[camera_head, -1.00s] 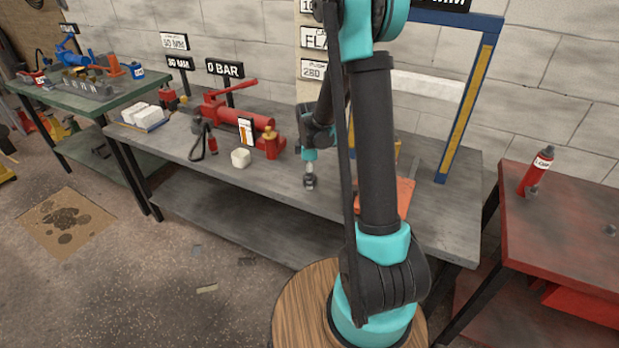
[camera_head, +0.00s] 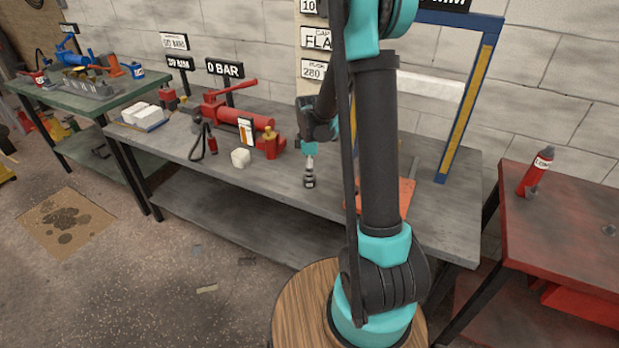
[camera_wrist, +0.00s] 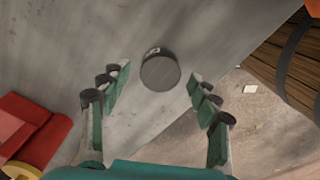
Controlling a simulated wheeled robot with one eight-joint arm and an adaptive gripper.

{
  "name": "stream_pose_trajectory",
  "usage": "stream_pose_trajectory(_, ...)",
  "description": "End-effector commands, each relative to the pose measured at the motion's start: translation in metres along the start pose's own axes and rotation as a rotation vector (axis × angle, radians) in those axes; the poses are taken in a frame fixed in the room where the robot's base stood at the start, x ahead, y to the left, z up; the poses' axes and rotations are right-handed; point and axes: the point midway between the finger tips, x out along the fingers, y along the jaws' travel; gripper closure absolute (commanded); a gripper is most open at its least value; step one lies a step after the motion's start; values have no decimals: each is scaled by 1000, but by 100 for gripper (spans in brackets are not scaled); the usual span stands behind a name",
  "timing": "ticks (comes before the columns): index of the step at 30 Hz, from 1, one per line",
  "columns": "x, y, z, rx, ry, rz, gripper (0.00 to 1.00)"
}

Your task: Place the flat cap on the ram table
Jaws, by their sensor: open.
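The flat cap appears to be the short dark grey cylinder (camera_wrist: 160,72) in the wrist view, with a small pale label on its side. It sits on the grey bench and also shows as a small dark piece in the head view (camera_head: 309,182). My gripper (camera_wrist: 158,78) is open and empty; its two fingers stand left and right of the cap in the picture. In the head view my gripper (camera_head: 310,163) hangs just above the cap. The blue press frame (camera_head: 466,100) stands at the bench's right end. My arm hides much of it, and I cannot make out the ram table.
An orange plate (camera_head: 407,194) lies partly behind my arm. A red table (camera_head: 560,220) stands at right. The bench front near the cap is clear.

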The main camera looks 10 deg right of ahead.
Motion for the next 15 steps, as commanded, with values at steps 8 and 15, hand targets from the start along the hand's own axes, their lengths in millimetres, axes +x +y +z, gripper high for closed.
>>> stream_pose_trajectory(8, -56, -1, 0, 0, 0, 0, 38)
stream_pose_trajectory(15, -90, 0, 0, 0, 0, 0, 38)
